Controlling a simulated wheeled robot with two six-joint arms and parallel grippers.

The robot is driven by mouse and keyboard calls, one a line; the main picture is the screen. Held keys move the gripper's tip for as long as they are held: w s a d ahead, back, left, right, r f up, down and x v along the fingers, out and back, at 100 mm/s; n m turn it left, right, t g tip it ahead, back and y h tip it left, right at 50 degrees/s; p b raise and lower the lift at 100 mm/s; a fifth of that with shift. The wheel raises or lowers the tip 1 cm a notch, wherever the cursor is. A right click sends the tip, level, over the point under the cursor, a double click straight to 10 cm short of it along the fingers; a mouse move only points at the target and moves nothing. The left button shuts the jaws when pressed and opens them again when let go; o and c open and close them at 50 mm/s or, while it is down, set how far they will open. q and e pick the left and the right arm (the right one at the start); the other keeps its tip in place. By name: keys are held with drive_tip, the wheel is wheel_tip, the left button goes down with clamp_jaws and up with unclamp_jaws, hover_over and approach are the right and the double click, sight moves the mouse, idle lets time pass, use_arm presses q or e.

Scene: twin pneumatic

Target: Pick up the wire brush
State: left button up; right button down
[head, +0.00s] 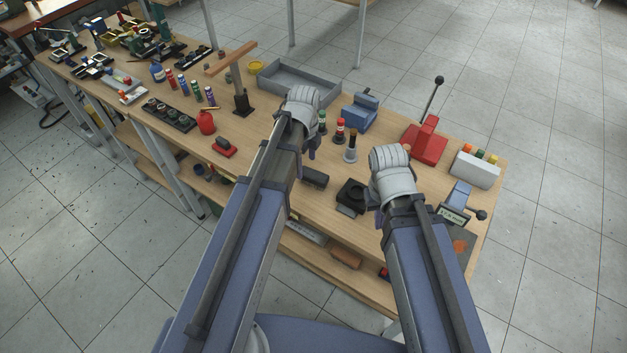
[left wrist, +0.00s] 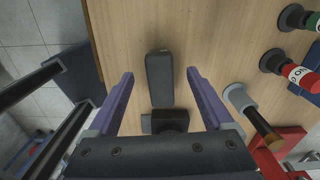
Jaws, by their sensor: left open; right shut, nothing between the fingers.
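A dark oblong block (left wrist: 160,78), the likeliest wire brush, lies on the wooden bench; I see no bristles. In the head view the dark block (head: 314,177) lies just right of and below my left gripper (head: 310,153). In the left wrist view my left gripper (left wrist: 160,82) is open, with its two purple fingers on either side of the block and apart from it. The fingers hold nothing. My right gripper (head: 378,216) is shut and empty over the right part of the bench, its fingers mostly hidden by my wrist.
A black holder (head: 351,193) stands close to the block. Small bottles (head: 339,131), a grey-based cylinder (head: 350,150), a blue vise-like block (head: 360,112) and a red lever device (head: 425,140) stand behind. A grey tray (head: 290,85) is further back. The bench's front edge is near.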

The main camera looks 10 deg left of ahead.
sight(306, 171)
use_arm(q)
wheel_tip(306, 171, down, 5)
drive_tip(key=b, duration=0.3)
drive_tip(key=shift+r+b, duration=0.2)
drive_tip(key=shift+b, duration=0.15)
use_arm(e)
wheel_tip(306, 171, down, 4)
drive_tip(key=shift+f, duration=0.25)
use_arm(q)
drive_tip(key=shift+r, duration=0.1)
use_arm(e)
drive_tip(key=shift+r, duration=0.1)
use_arm(q)
drive_tip(key=shift+c, duration=0.3)
clamp_jaws()
